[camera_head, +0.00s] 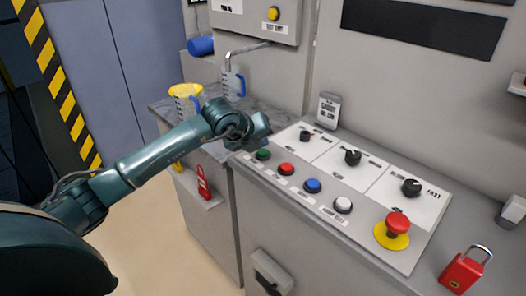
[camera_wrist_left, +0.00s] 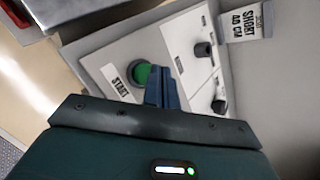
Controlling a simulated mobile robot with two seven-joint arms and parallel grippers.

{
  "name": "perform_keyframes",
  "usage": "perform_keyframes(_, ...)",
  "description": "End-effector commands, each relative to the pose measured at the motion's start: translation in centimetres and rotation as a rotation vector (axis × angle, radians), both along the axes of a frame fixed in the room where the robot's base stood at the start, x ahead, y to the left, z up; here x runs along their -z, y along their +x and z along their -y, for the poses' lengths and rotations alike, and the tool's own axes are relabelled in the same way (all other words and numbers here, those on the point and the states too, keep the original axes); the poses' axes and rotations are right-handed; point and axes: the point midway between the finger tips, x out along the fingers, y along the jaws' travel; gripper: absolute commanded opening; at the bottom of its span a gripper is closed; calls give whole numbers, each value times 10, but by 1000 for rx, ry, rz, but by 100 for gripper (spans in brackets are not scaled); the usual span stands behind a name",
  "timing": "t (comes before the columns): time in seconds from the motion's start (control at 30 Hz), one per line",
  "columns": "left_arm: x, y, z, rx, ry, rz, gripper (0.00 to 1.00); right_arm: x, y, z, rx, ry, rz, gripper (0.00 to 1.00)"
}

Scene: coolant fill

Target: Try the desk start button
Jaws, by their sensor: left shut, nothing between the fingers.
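The green start button (camera_head: 263,155) sits at the left end of the front row on the sloped desk panel. In the left wrist view the green button (camera_wrist_left: 142,73) shows beside a label reading START (camera_wrist_left: 116,80). My left gripper (camera_head: 262,139) is at the left end of the panel, close to the green button. In the left wrist view its closed blue fingers (camera_wrist_left: 161,88) hold nothing and overlap the button's right edge. I cannot tell whether the fingertips touch the button. My right gripper is not in view.
Red (camera_head: 286,169), blue (camera_head: 312,185) and white (camera_head: 343,204) buttons and a red mushroom button (camera_head: 397,224) continue the row. Black knobs (camera_head: 352,157) sit behind. A red padlock (camera_head: 464,270) stands right. Jugs (camera_head: 186,98) stand on the grey counter at left.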

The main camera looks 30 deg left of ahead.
Motion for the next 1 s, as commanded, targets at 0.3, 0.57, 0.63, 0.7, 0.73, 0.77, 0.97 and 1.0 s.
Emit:
perform_keyframes(0.3,0,0,0,0,0,0,0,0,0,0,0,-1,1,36)
perform_keyframes(0.57,0,0,0,0,0,0,0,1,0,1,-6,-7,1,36)
perform_keyframes(0.63,0,0,0,0,0,0,0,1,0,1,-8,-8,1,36)
perform_keyframes(0.7,0,0,0,0,0,0,0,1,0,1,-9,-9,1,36)
perform_keyframes(0.73,0,0,0,0,0,0,0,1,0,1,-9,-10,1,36)
perform_keyframes(0.77,0,0,0,0,0,0,0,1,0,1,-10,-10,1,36)
perform_keyframes(0.97,5,0,0,0,0,0,0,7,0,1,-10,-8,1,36)
perform_keyframes(1.0,6,0,0,1,-1,1,0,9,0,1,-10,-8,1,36)
